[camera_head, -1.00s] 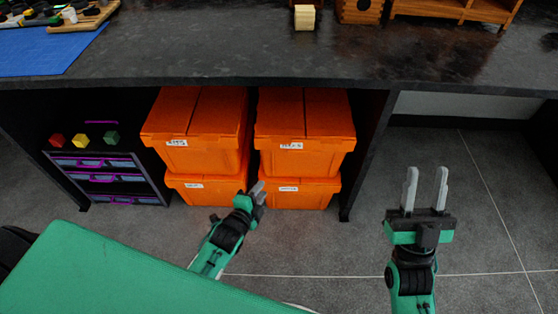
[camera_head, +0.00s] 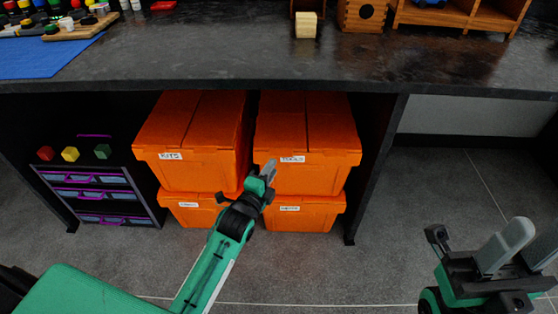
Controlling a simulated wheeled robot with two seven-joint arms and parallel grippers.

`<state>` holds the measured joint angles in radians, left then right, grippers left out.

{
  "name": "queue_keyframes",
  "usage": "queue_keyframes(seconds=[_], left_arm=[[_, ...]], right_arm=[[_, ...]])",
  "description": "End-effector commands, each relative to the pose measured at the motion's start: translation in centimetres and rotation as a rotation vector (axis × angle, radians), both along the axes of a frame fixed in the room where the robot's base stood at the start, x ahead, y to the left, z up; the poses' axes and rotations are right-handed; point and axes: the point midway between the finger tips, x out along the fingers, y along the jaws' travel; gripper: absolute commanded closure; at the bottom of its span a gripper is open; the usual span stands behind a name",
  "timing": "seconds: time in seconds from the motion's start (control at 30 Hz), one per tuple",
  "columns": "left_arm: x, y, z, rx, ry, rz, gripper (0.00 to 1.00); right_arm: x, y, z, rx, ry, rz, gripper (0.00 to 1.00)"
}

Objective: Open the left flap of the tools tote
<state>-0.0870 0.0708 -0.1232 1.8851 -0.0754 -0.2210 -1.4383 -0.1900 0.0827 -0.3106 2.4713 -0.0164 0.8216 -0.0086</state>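The tools tote (camera_head: 335,172) is the orange upper-right tote under the bench, with a white "TOOLS" label on its front. Its lid has a left flap (camera_head: 281,122) and a right flap (camera_head: 333,122), both lying shut with a seam between them. My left gripper (camera_head: 268,171) is in front of the tote's front left side, left of the label and below the lid's front edge. Its fingers overlap edge-on, so I cannot tell whether they are apart or touching the tote. My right gripper (camera_head: 523,250) is open and empty at the lower right, away from the totes.
The kits tote (camera_head: 185,172) stands close on the left. Two more orange totes sit below. The dark bench top (camera_head: 230,58) overhangs the totes, and a bench leg (camera_head: 371,175) stands to their right. A drawer unit (camera_head: 100,190) with coloured cubes is at left.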

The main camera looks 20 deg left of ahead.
Motion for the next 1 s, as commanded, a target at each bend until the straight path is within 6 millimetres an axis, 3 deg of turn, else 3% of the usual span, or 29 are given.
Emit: queue_keyframes(seconds=[0.33,0.8,0.83,0.97,1.0], left_arm=[[5.0,-0.6,-0.1,-0.001,-0.002,0.000,0.73],[6.1,-0.7,0.0,0.000,0.000,0.000,0.73],[6.1,-0.7,0.0,0.000,0.000,0.000,0.75],[6.0,-0.7,0.0,0.000,0.000,0.000,1.00],[6.0,-0.7,0.0,0.000,0.000,0.000,1.00]], right_arm=[[-0.3,0.0,-0.1,0.005,-0.043,0.000,0.64],[-0.8,-0.1,0.8,0.008,-0.071,0.001,0.64],[-0.8,-0.1,0.8,0.008,-0.071,0.001,0.64],[-0.7,-0.1,0.6,0.007,-0.067,0.001,0.64],[-0.7,-0.1,0.6,0.008,-0.065,0.002,0.64]])
